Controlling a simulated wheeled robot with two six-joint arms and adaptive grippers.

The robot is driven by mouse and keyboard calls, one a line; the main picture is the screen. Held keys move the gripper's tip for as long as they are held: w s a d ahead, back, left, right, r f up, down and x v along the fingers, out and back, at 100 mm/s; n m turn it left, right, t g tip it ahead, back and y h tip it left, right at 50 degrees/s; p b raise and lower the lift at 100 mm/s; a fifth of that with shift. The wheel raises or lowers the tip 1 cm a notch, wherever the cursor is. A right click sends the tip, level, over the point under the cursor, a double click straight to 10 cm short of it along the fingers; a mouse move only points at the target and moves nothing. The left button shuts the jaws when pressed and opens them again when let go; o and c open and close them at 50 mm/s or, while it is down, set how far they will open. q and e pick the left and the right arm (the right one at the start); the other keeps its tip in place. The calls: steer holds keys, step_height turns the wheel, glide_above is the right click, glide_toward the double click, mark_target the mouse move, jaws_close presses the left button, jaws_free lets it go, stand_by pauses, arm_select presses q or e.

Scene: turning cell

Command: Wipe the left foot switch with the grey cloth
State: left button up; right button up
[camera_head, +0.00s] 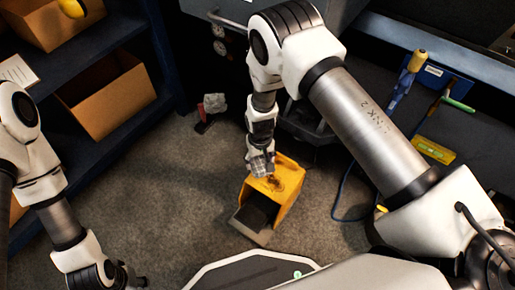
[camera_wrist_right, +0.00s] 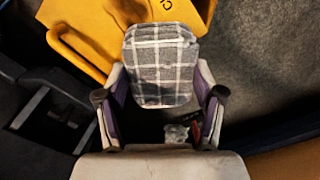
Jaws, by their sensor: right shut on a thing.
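A yellow foot switch (camera_head: 289,196) with a dark pedal (camera_head: 256,212) is on the floor below my right arm. Part of its yellow housing shows at the top of the right wrist view (camera_wrist_right: 85,25). My right gripper (camera_head: 262,168) is above the housing, shut on the grey checked cloth (camera_wrist_right: 160,65). The cloth sticks out past the fingers and overlaps the yellow housing in the wrist view. I cannot tell whether it touches the housing. My left gripper (camera_head: 133,280) is at the bottom left, too small and cut off to tell its state.
A pale lump beside a red and dark thing (camera_head: 207,113) lies on the floor behind. Blue shelving with cardboard boxes (camera_head: 108,95) stands at the left. Tools hang at the right, and a blue cable (camera_head: 338,205) runs beside the foot switch. Floor at the left is clear.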

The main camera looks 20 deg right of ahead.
mark_target(260, 161)
steer(key=shift+r+p, duration=1.55)
steer(key=shift+r, duration=0.45)
